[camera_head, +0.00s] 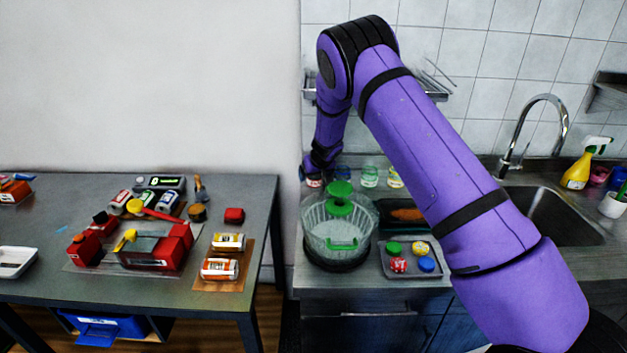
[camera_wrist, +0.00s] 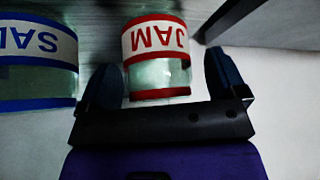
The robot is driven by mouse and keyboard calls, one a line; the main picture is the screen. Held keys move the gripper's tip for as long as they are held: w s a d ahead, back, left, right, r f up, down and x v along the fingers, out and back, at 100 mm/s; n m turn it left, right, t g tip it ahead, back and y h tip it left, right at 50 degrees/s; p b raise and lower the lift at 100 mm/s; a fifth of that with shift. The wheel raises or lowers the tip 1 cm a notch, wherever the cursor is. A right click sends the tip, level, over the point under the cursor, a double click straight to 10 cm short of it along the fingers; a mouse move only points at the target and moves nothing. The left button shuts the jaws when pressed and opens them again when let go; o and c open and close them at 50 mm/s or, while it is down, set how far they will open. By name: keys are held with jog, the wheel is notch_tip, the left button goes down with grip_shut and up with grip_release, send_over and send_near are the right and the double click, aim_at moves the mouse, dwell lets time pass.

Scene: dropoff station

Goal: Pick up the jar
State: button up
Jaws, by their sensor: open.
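A glass jar with a white band lettered JAM in red and red edges (camera_wrist: 157,72) stands between the two fingers of my gripper (camera_wrist: 162,82) in the wrist view, where it appears upside down. The fingers are open, one on each side, with a visible gap at the right; contact on the left is unclear. In the head view only a small red and white part of this jar (camera_head: 314,183) shows below my gripper (camera_head: 318,172), at the back left of the counter.
A blue-banded jar (camera_wrist: 38,62) stands close on the left in the wrist view. In the head view, a green-banded jar (camera_head: 369,177) stands along the back wall, and a clear basket with green handles (camera_head: 318,238) stands in front. A sink (camera_head: 556,215) is at right.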

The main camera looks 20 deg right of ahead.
jog(key=shift+c, duration=0.4)
jog(key=shift+s, duration=0.1)
jog(key=c, duration=1)
jog(key=shift+r, duration=0.15)
jog(key=shift+r, duration=0.6)
notch_tip(320, 180, up, 2)
jog(key=shift+r, duration=0.15)
jog(key=a, duration=1.8)
jog(key=shift+w, duration=0.25)
